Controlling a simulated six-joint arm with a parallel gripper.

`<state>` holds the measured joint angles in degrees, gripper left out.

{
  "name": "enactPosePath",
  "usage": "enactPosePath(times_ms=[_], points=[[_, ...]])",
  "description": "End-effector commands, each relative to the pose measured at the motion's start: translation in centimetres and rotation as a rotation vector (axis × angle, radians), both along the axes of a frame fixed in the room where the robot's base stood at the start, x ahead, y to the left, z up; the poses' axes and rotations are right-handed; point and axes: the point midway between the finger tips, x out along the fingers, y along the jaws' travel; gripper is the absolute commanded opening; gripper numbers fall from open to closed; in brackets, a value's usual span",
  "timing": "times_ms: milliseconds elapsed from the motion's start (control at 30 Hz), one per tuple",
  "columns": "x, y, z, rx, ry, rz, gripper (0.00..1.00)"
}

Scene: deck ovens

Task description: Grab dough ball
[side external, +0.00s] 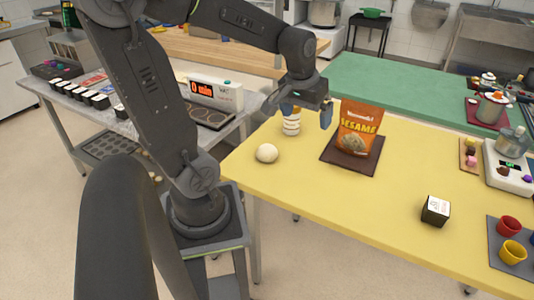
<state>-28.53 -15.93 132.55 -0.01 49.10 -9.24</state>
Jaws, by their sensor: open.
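The dough ball (266,153) is pale and round. It sits on the yellow table (330,200) near its left corner in the side external view. My gripper (309,112) is open, above the table to the right of and farther back than the dough ball. A white ribbed stack or jar (291,123) shows just below and left of the gripper; its top is partly hidden by a finger. I cannot tell whether the gripper touches it. Nothing is seen held between the fingers.
An orange sesame bag (360,131) stands on a dark mat (339,157) right of the gripper. A small black-and-white box (436,211) stands farther right. Red (508,226) and yellow (513,252) cups are at the right edge. The table's front middle is clear.

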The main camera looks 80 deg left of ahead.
Motion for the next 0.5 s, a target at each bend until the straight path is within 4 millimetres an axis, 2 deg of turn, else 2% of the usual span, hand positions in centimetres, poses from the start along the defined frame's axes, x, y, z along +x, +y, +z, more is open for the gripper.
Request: enactPosePath(times_ms=[33,200,333,400,500], points=[[0.1,3.1,-1.4,-0.029,0.038,0.114,0.98],[-1.3,11.3,-5.5,-0.112,0.117,0.422,0.98],[-3.2,15.3,-8.0,-0.160,0.153,0.582,0.98],[-3.9,16.6,-8.8,-0.176,0.162,0.634,0.98],[-4.5,17.4,-9.6,-0.188,0.171,0.672,0.98]])
